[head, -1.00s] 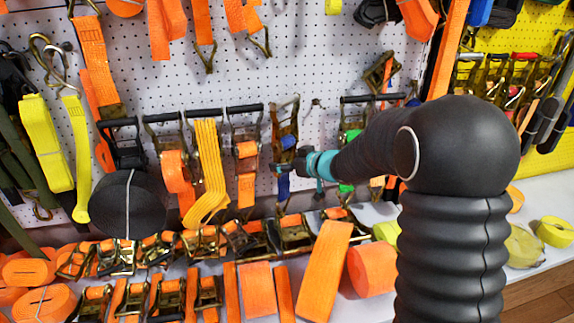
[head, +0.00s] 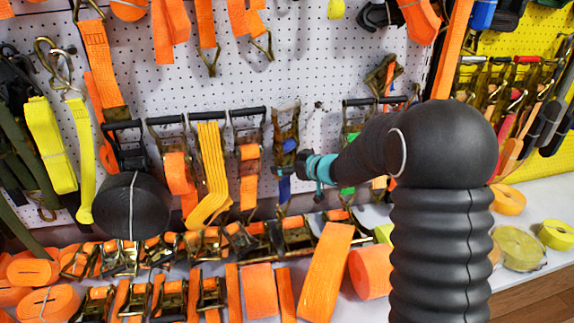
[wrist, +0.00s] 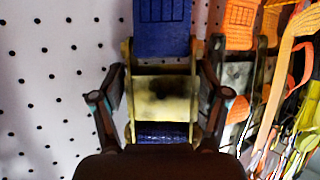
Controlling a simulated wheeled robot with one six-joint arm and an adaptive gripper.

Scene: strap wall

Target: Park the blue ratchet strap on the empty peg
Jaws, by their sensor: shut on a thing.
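The blue ratchet strap has a worn metal buckle (head: 286,128) with blue webbing below it, in front of the pegboard in the head view. In the wrist view its blue webbing (wrist: 162,28) and pale brass buckle (wrist: 162,97) fill the middle. My gripper (head: 297,163) is shut on this strap, with a finger on each side of the buckle in the wrist view (wrist: 162,110). A small bare peg (head: 319,105) sticks out of the board just right of the strap's top in the head view. The strap's back side is hidden.
An orange ratchet strap (head: 248,150) hangs close on the left. A strap with green webbing (head: 350,135) hangs right of the bare peg, partly behind my arm. Several orange straps and buckles (head: 325,270) crowd the shelf below. Bare pegboard (head: 300,75) lies above.

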